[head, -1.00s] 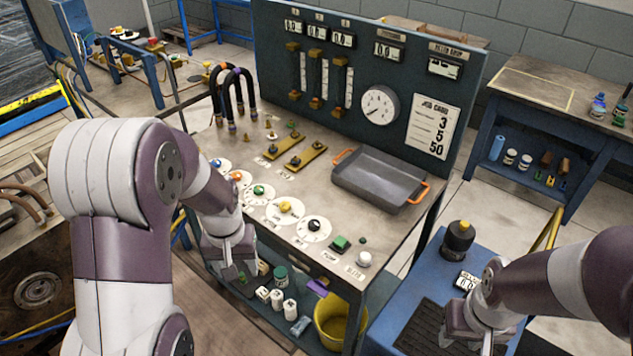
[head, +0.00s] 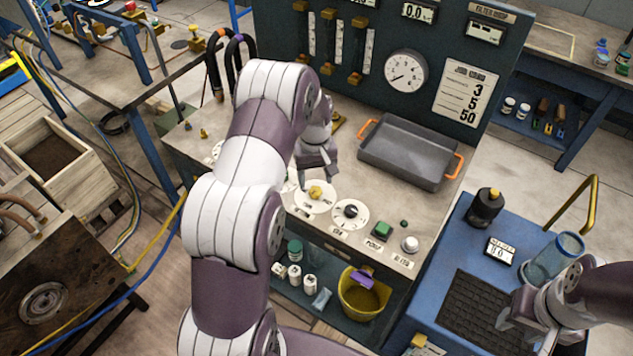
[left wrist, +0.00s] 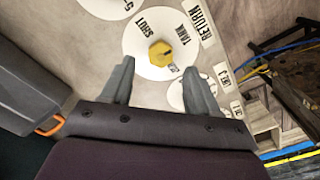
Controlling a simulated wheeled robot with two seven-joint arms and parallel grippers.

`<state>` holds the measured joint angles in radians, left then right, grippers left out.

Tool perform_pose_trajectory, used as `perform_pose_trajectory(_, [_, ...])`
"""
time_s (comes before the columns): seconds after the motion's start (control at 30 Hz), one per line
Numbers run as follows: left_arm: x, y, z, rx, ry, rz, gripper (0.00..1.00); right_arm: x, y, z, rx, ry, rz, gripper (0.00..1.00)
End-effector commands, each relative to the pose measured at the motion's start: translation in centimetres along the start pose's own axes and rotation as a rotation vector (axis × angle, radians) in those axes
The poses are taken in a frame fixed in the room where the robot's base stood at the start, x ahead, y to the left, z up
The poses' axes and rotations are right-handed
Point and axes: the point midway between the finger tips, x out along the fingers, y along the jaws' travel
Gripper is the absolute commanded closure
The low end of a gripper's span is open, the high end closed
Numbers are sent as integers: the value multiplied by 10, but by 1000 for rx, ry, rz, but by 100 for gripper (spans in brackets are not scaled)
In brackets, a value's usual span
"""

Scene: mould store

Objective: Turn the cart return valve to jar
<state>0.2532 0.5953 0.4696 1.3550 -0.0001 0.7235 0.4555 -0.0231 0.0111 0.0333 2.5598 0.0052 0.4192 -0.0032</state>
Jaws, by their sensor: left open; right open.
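The return valve is a yellow knob (left wrist: 160,54) on a white round dial (left wrist: 138,44). Its dial reads SHUT and TANK; a third small mark by the knob is too small to read. In the head view the yellow knob (head: 316,192) is on the bench top, just in front of my left gripper (head: 318,172). In the left wrist view my left gripper (left wrist: 160,88) is open and empty, with the knob ahead, beyond its fingertips and apart from them. My right gripper (head: 515,318) is open over the blue cart, beside a clear bluish jar (head: 556,257).
A dial with a black knob (head: 351,211) is right of the yellow one. A grey tray (head: 408,150) with orange handles lies behind. The gauge panel (head: 440,45) rises at the back. The cart (head: 455,240) also bears a black bottle (head: 485,207).

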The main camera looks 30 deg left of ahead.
Motion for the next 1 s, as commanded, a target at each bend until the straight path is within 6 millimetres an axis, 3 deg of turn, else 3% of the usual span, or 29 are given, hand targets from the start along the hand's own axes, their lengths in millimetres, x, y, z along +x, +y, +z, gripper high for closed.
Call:
perform_pose_trajectory(0.2, [34, 0, 0, 1, 0, 0, 40, -6, 0, -1, 0, 0, 0, 57])
perform_pose_trajectory(0.53, [40, 0, 0, 1, 2, 1, 40, -6, 0, -1, 0, 0, 0, 57])
perform_pose_trajectory(0.7, [40, 0, 0, 1, 2, 1, 95, -6, 0, -1, 0, 0, 0, 57])
perform_pose_trajectory(1.0, [39, 0, 0, 23, 1, 1, 96, -6, 0, -1, 0, 0, 0, 57])
